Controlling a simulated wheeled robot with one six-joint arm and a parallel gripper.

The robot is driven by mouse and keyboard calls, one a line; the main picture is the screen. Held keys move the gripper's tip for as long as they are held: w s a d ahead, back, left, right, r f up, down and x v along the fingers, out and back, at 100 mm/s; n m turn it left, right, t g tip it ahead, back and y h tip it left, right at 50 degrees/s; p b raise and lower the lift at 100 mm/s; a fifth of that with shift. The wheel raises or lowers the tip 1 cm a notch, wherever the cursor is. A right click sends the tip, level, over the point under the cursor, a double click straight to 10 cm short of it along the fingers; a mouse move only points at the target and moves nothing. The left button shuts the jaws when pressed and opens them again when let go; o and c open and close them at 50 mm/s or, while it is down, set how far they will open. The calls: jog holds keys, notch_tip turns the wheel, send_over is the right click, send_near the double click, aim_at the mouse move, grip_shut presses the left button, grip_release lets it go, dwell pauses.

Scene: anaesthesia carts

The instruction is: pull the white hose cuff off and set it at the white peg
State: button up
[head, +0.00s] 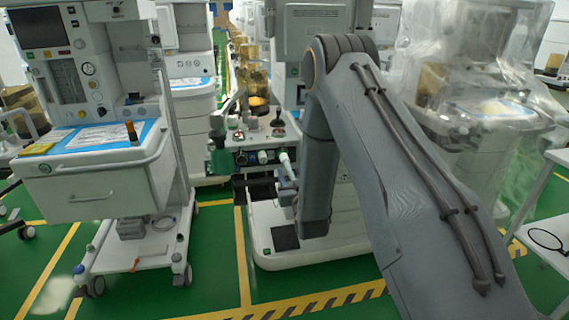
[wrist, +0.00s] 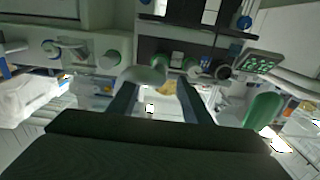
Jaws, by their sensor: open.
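My gripper (wrist: 158,88) is open, its two dark fingers pointing up the wrist view. A pale rounded piece (wrist: 145,75), which looks like the white hose cuff, is by the left fingertip; whether they touch I cannot tell. In the head view a white tubular piece (head: 286,161) stands out from the front of the middle cart, just left of my arm. My arm hides part of that cart. I cannot make out the white peg for certain in either view.
The middle cart (head: 262,128) carries knobs and ports. Another cart (head: 95,185) stands left, and a plastic-covered one (head: 480,110) right. Green floor lies between.

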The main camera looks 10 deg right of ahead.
aim_at(286, 162)
jog(key=shift+w, duration=0.1)
jog(key=shift+w+b, duration=2.1)
jog(key=shift+w, duration=2.35)
grip_shut()
jog(key=shift+s+p, duration=1.4)
jog(key=shift+s, duration=1.6)
